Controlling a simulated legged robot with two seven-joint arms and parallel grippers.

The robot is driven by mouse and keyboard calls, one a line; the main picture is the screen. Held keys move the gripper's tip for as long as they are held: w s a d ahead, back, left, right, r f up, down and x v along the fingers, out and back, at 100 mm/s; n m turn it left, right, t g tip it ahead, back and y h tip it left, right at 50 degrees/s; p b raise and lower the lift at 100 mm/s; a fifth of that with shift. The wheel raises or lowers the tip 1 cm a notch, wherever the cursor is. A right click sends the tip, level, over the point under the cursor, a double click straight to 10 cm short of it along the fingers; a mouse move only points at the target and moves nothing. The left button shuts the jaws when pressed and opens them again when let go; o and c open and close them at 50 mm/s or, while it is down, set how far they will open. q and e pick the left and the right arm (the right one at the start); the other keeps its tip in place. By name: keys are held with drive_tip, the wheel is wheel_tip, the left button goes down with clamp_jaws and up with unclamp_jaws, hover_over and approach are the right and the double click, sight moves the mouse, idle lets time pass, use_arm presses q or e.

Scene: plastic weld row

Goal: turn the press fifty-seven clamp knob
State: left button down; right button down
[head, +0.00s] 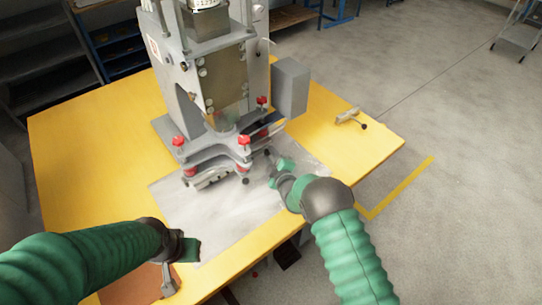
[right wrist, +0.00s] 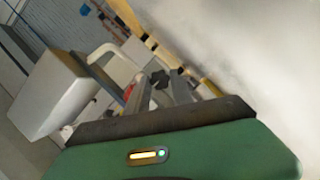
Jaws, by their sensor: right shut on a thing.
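The grey press (head: 215,70) stands on the yellow table, with red knobs such as this front one (head: 243,141) around its lower plates. My right gripper (head: 275,165) is at the right front of the press base, shut on a black clamp knob (head: 268,152). In the right wrist view the dark lobed knob (right wrist: 158,78) shows between the tips of my two grey fingers (right wrist: 160,90). The fingers hide part of the knob, and I cannot read a press number. My left gripper (head: 190,249) is low over the front left of the table; its fingers are not clear.
The yellow table (head: 90,125) has a pale grey sheet (head: 180,215) under the press front. A small metal clamp with a black ball (head: 350,117) lies at the right. A metal tool (head: 168,280) lies on a brown mat by my left arm. Open floor (head: 450,110) lies right.

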drive_tip(key=shift+f, duration=0.1)
idle(0.3)
drive_tip(key=shift+d+m+g+y, duration=0.15)
drive_tip(key=shift+m+g+y, duration=0.15)
drive_tip(key=shift+m+g, duration=0.6)
drive_tip(key=shift+m+g+y, duration=0.5)
drive_tip(key=shift+m, duration=1.1)
drive_tip(key=c, duration=1.1)
unclamp_jaws()
drive_tip(key=shift+w, duration=0.1)
drive_tip(key=shift+r, duration=0.2)
